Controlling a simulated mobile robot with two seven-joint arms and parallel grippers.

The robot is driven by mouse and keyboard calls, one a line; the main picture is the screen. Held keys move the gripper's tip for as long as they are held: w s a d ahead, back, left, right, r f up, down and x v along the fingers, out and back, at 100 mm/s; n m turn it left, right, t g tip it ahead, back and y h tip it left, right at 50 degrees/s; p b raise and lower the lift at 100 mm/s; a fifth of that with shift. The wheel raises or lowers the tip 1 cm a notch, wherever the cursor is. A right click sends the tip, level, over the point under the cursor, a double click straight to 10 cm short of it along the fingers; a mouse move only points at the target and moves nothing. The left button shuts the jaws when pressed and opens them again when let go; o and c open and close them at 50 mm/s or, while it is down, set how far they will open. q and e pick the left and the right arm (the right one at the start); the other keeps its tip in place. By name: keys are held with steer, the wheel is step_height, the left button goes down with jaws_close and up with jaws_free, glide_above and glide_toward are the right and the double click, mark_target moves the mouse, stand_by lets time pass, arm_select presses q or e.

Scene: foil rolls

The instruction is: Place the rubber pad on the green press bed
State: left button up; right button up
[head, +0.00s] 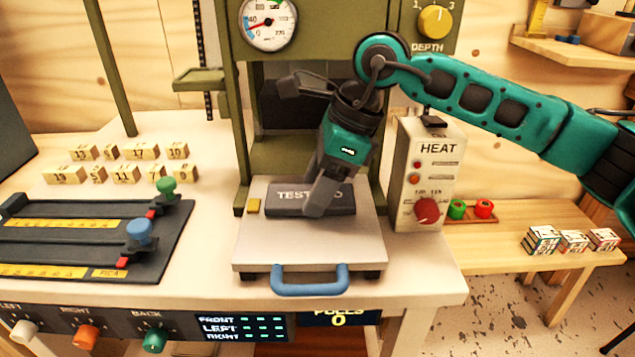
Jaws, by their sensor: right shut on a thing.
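The rubber pad (290,200) is a dark grey block with light lettering, partly hidden by my right gripper. It is at the pale grey plate (330,254) with a blue handle at its front; I cannot tell whether it rests on the plate or is held just above it. My right gripper (318,205) comes down from above and is shut on the pad, right of its middle. The green press bed (275,157) shows behind the plate, low between the green uprights, partly hidden by my gripper and arm. My left gripper is out of view.
The HEAT box (428,175) stands close to the right of the plate. A dark slider panel (100,240) and several numbered yellow blocks (125,174) are on the left. Green press uprights flank the bed. A low wooden table (540,220) with small boxes is at the right.

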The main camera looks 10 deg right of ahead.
steer(key=shift+f, duration=0.15)
steer(key=o, duration=1.2)
steer(key=shift+f, duration=0.1)
steer(key=shift+r+p, duration=0.35)
steer(key=shift+r, duration=0.05)
steer(key=w+p+v, duration=0.1)
steer(key=p+v, duration=0.1)
steer(key=v, duration=1)
steer(key=shift+s+r, duration=0.3)
steer(key=shift+s, duration=0.15)
steer(key=shift+s, duration=0.1)
